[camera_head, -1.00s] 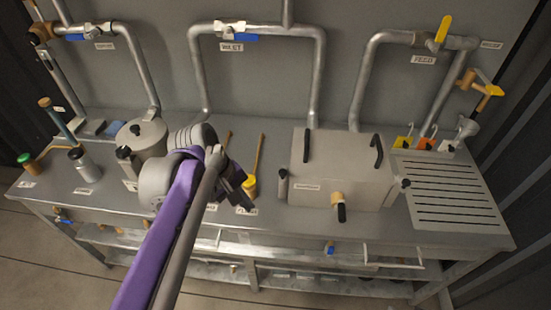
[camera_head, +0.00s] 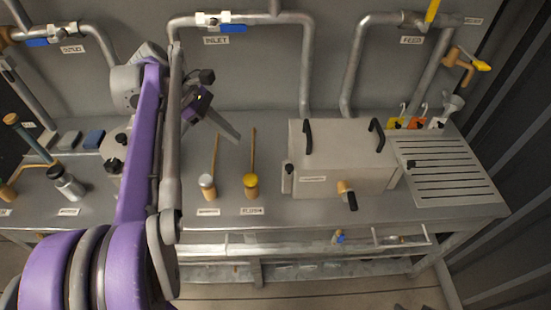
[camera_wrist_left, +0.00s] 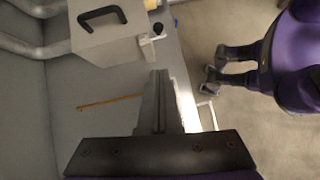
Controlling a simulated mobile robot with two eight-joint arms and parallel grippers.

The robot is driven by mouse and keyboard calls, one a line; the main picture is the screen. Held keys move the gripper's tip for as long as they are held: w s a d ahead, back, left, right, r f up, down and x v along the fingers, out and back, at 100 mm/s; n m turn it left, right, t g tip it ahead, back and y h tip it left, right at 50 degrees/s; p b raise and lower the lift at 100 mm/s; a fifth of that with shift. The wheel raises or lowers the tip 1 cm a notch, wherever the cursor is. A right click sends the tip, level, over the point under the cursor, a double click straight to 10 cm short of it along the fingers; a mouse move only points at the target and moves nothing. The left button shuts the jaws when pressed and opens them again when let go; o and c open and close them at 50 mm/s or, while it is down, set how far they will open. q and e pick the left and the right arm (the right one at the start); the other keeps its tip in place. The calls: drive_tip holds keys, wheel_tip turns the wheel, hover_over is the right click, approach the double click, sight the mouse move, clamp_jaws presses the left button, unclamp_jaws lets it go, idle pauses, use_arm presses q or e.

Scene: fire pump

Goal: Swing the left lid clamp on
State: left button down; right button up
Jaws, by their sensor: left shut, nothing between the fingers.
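A grey box with a lid (camera_head: 338,150) stands on the bench, with two black handles on top. The left lid clamp (camera_head: 288,175), a short upright piece with a dark top, is at the box's left side. In the left wrist view the box (camera_wrist_left: 103,43) is at the upper left, and a clamp with a black knob (camera_wrist_left: 157,29) stands out from its side. I cannot tell from these views whether the clamp is on the lid. My left gripper (camera_head: 235,136) is shut and empty, left of the box and apart from it. It also shows in the left wrist view (camera_wrist_left: 160,78).
A white-topped tool (camera_head: 207,185) and a yellow-topped tool (camera_head: 251,182) with long handles lie between my left arm and the box. A slotted drain board (camera_head: 446,170) is right of it. Pipes (camera_head: 308,70) run along the back wall.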

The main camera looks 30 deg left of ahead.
sight(289, 166)
use_arm(q)
drive_tip(key=d+r+x, duration=0.1)
drive_tip(key=x, duration=1.2)
drive_tip(key=shift+w+d+r, duration=0.2)
drive_tip(key=shift+w+d, duration=0.15)
drive_tip(key=shift+d, duration=0.1)
